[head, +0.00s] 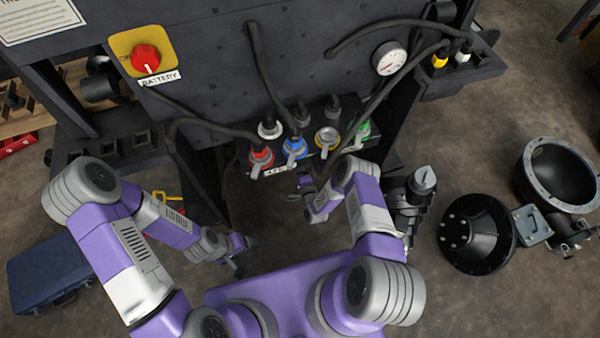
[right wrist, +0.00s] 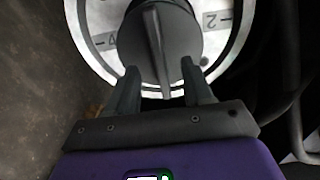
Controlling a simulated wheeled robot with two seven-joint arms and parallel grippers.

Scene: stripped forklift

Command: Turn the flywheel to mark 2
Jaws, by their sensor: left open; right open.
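In the right wrist view, a pale round flywheel face (right wrist: 228,48) carries the marks 2 (right wrist: 211,19) at right and 4 (right wrist: 104,40) at left, both upside down. A dark hub (right wrist: 186,32) with a raised bar (right wrist: 157,45) stands at its middle; the bar points down the picture. My right gripper (right wrist: 161,72) is open, one finger each side of the bar, with gaps visible. In the head view my right gripper (head: 304,183) is below the valve row; the flywheel cannot be made out there. My left gripper (head: 241,255) is open and empty, low over the floor.
The dark forklift body (head: 215,60) carries a red battery switch (head: 146,58), a gauge (head: 389,59) and several coloured valves, including a red one (head: 261,157), with hoses around them. A blue case (head: 52,275) and a black housing (head: 478,235) lie on the floor.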

